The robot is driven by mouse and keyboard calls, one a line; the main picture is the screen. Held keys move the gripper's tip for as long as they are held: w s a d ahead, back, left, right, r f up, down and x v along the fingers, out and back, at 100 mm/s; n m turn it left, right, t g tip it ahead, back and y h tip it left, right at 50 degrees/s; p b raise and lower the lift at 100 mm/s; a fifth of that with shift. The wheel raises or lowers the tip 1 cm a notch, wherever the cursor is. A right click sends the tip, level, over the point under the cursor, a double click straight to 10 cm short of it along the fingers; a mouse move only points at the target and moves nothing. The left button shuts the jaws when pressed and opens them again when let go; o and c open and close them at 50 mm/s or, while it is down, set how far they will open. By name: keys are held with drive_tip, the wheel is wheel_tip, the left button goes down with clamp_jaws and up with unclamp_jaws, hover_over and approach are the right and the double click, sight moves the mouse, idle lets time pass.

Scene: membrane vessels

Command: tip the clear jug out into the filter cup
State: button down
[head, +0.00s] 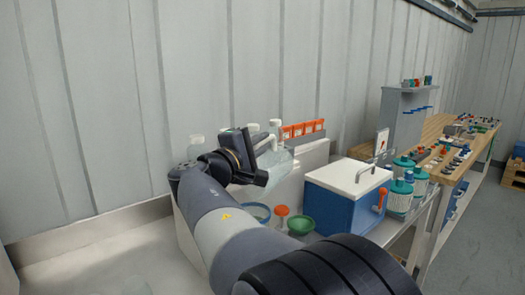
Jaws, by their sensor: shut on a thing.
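My gripper (264,146) is shut on the clear jug (277,163), which it holds up off the surface and which looks tilted. The jug is see-through and partly hidden by my gripper, so its mouth and contents cannot be made out. Below it stand a round blue-rimmed vessel (257,211), a small orange-topped piece (282,211) and a green bowl (300,225). I cannot tell for sure which of these is the filter cup. My arm hides part of the surface around them.
A blue cooler box (345,200) with a white lid stands right of the vessels. Several teal-lidded jars (402,175) stand beyond it. A row of orange-topped boxes (303,129) and white-capped bottles (196,143) are behind. A wooden bench (440,150) runs along the right.

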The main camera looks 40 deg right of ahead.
drive_tip(key=shift+s+a+t+h+b, duration=0.2)
drive_tip(key=shift+a+h+b, duration=0.4)
drive_tip(key=shift+b, duration=1.15)
drive_tip(key=shift+s+a+t+h+b, duration=0.15)
drive_tip(key=shift+a+h+b, duration=0.45)
drive_tip(key=shift+b, duration=1.1)
drive_tip(key=shift+s+a+b, duration=0.1)
drive_tip(key=shift+a+b, duration=0.25)
drive_tip(key=shift+b, duration=0.4)
drive_tip(key=a+h+b, duration=0.1)
drive_tip(key=b, duration=0.2)
drive_tip(key=shift+s, duration=0.15)
drive_tip(key=shift+a+r+h+b, duration=0.1)
drive_tip(key=shift+a+h+b, duration=0.2)
drive_tip(key=shift+h, duration=0.1)
